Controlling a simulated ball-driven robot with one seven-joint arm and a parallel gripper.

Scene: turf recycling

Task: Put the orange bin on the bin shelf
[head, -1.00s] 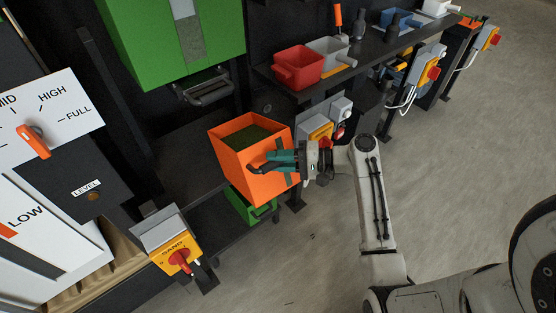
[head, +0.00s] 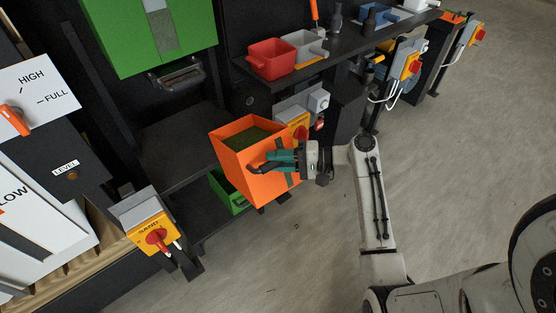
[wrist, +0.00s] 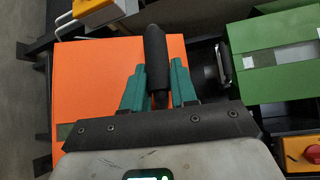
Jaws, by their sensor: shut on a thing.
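The orange bin (head: 256,182) is an open-topped box with dark green material inside, held in the air in front of the dark shelving in the head view. My gripper (head: 284,160) is shut on the bin's black handle at its near side. In the wrist view the orange bin (wrist: 95,85) fills the left middle, and the teal fingers of my gripper (wrist: 160,88) close around the black handle (wrist: 157,55). I cannot tell for sure which surface is the bin shelf; a dark shelf (head: 340,55) at upper right bears a red bin (head: 271,60) and a grey bin (head: 304,47).
A large green container (head: 118,45) hangs at upper left. A low green bin (head: 229,190) sits behind the orange bin. A yellow switch box (head: 150,232) stands at lower left. Further switch boxes (head: 408,60) line the right. Open concrete floor (head: 470,170) lies at right.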

